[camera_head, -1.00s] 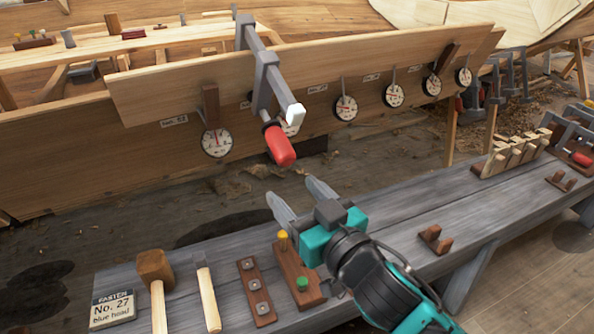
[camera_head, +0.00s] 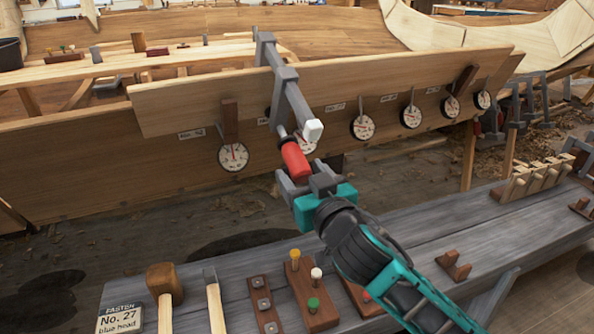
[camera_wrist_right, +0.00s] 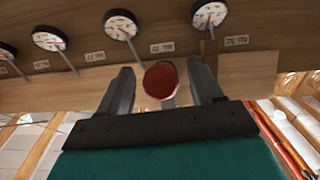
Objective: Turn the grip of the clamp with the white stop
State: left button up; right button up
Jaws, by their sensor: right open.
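The clamp (camera_head: 287,90) with the white stop (camera_head: 313,130) hangs over the top edge of the hull plank. Its red grip (camera_head: 295,160) points down toward me. My right gripper (camera_head: 292,186) is just below the grip's lower end, with its fingers open. In the right wrist view the grip's round red end (camera_wrist_right: 161,80) shows between the two open fingers (camera_wrist_right: 160,92), with a gap visible on both sides. In the head view the fingers partly overlap the grip's lower end. My left gripper is not in view.
Several round dials (camera_head: 233,156) line the plank (camera_head: 200,95).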

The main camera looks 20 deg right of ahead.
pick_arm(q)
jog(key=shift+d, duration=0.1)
pick_arm(e)
jog(key=shift+w+a, duration=0.15)
jog(key=shift+w, duration=1.15)
jog(key=c, duration=1)
jog(key=shift+o, duration=0.2)
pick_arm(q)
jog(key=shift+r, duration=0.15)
pick_arm(e)
jog(key=shift+n+h, duration=0.8)
jog(key=shift+h, duration=0.3)
jog(key=shift+d+r+n+t+h+b, duration=0.1)
jog(key=shift+d+n+t+h+b, duration=0.1)
jog(key=shift+n+h, duration=0.35)
jog(key=shift+d+n+t+h+b, duration=0.2)
jog(key=shift+n+h, duration=0.25)
jog(key=shift+h, duration=0.2)
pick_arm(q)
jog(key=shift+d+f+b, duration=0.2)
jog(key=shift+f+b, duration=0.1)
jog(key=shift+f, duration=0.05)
pick_arm(e)
jog(key=shift+r+n+h, duration=0.15)
jog(key=shift+n+h, duration=0.25)
jog(key=shift+h, duration=0.1)
